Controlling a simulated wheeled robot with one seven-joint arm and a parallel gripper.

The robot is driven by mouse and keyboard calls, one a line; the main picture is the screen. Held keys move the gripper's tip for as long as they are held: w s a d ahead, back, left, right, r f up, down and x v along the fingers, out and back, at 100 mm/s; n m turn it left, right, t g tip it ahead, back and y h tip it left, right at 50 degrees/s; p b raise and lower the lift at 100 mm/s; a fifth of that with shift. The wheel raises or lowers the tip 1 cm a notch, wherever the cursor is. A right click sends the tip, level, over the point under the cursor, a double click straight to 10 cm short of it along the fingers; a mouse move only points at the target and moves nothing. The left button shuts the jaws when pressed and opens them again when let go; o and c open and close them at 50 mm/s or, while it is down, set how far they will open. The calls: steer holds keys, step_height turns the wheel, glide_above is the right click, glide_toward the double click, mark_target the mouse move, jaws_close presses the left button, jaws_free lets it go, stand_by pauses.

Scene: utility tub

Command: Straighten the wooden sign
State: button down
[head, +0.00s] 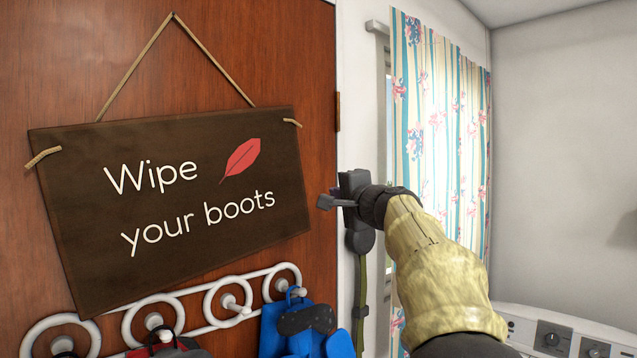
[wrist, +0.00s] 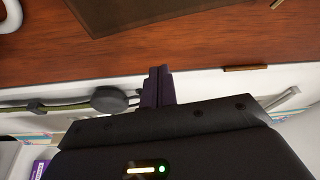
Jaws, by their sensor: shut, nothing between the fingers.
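The wooden sign (head: 185,250) is a dark brown board reading "Wipe your boots", with a red leaf. It hangs from a rope (head: 140,62) on the reddish-brown door. It looks tilted, its right end higher and its side edges leaning. My gripper (head: 325,202) is shut and empty, just right of the sign's right edge and apart from it, in front of the door's edge. In the wrist view, the closed fingers (wrist: 159,72) point at the door, and part of the sign (wrist: 135,12) shows at the top.
A white ring-shaped hook rail (head: 205,305) is below the sign, with a blue item (head: 290,330) and dark items hung on it. A dark strap with a round part (head: 360,240) hangs behind my gripper. A flowered curtain (head: 440,130) and a white appliance (head: 570,335) stand to the right.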

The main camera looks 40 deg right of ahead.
mark_target(307, 192)
steer(key=p+x, duration=0.3)
steer(key=x, duration=0.3)
steer(key=shift+w+r+p, duration=0.1)
steer(key=shift+w+p, duration=0.05)
steer(key=shift+p, duration=0.25)
steer(key=shift+a+f, duration=0.2)
steer(key=shift+a, duration=0.05)
steer(key=a, duration=0.1)
steer(key=a+b, duration=0.1)
steer(key=a, duration=0.1)
steer(key=shift+f, duration=0.2)
steer(key=shift+a+f, duration=0.1)
steer(key=shift+a, duration=0.05)
steer(key=shift+a, duration=0.1)
